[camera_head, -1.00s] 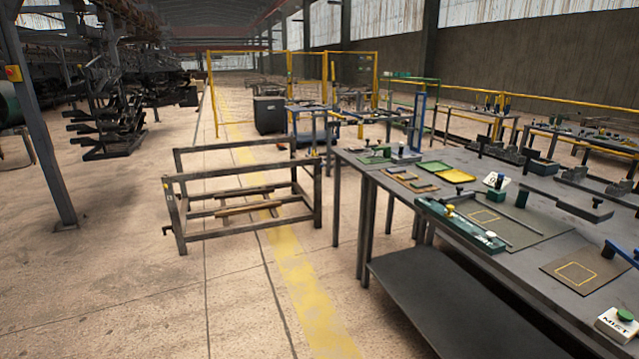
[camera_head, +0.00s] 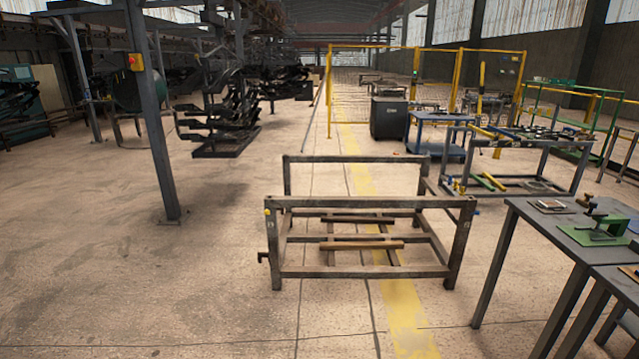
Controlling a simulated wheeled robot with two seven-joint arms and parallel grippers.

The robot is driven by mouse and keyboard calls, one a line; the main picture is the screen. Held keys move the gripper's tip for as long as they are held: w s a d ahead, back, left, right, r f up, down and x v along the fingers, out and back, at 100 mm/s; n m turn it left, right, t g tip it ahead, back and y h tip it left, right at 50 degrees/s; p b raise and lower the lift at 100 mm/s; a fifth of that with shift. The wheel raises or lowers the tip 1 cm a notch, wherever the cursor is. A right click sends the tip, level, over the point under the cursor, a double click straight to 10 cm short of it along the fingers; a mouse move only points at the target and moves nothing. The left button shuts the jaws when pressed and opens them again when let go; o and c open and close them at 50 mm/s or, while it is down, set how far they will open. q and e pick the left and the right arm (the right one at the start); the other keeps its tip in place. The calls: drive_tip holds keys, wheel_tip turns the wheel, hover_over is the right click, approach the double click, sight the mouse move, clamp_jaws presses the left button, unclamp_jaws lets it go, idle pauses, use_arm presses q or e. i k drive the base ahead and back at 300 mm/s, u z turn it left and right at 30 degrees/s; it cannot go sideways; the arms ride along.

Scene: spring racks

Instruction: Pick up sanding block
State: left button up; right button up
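I cannot make out a sanding block for certain in the head view. A small flat brown-edged item (camera_head: 550,206) lies on the grey workbench (camera_head: 535,228) at the right, too small to identify. A green clamp-like fixture (camera_head: 600,232) stands beside it on the same bench. Most of the bench is cut off by the right edge of the picture. Neither of my grippers is in view.
A low metal frame rack (camera_head: 365,205) stands on the floor ahead. A steel post (camera_head: 155,120) rises at the left. A blue cart (camera_head: 440,135), a dark cabinet (camera_head: 388,118) and yellow fencing (camera_head: 365,85) are farther back. The left floor is open.

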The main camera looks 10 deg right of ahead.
sight(584, 202)
drive_tip(key=z, duration=0.35)
drive_tip(key=i, duration=2.2)
drive_tip(key=z, duration=1.4)
drive_tip(key=i, duration=0.8)
drive_tip(key=z, duration=0.35)
